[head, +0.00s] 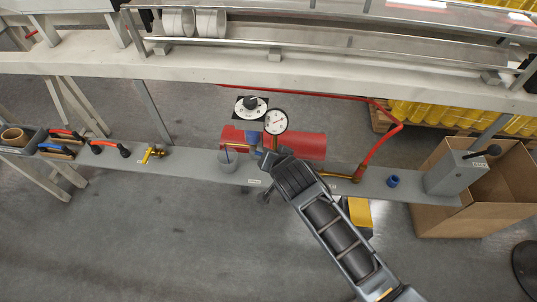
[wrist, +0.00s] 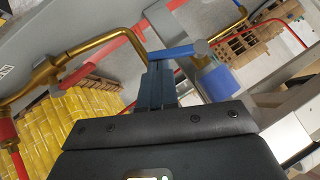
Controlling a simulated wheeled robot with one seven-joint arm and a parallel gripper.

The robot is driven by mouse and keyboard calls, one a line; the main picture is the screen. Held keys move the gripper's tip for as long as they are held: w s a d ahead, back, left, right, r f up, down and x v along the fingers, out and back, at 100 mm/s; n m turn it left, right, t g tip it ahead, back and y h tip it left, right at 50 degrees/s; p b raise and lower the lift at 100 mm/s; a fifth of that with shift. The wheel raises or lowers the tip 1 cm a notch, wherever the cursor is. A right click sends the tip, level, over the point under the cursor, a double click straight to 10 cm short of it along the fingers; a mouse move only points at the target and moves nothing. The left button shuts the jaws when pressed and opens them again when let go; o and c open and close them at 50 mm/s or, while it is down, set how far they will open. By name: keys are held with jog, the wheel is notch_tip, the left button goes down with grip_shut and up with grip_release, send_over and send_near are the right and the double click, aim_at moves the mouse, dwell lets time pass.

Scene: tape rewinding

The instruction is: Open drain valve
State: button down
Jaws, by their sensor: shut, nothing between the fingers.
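My gripper (head: 266,160) is in front of the red tank (head: 312,146), below the round white gauge (head: 275,121). In the wrist view its narrow blue-grey fingers (wrist: 156,75) are together, with nothing between them. A blue lever-like bar (wrist: 183,51) lies at the fingertips, with a blue cylinder (wrist: 217,80) to its right. This may be the drain valve, but no label is readable. I cannot tell whether the fingers touch the bar. In the head view blue fittings (head: 252,137) show beside the gauge, partly hidden by my gripper.
A brass pipe (wrist: 92,46) bends close left of my fingers. A conveyor beam (head: 200,66) runs above.

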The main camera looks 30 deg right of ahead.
notch_tip(320, 180, down, 5)
jog(key=m+t+y+b, duration=0.3)
jog(key=t+b, duration=0.1)
jog(key=b, duration=0.6)
jog(key=shift+w+a, duration=0.15)
jog(key=shift+a+f+m+t+y+b, duration=0.1)
jog(key=shift+m+t+y+b, duration=0.3)
jog(key=shift+b, duration=0.45)
jog(key=shift+w+r+p, duration=0.1)
jog(key=shift+r+p, duration=0.3)
jog(key=shift+r, duration=0.1)
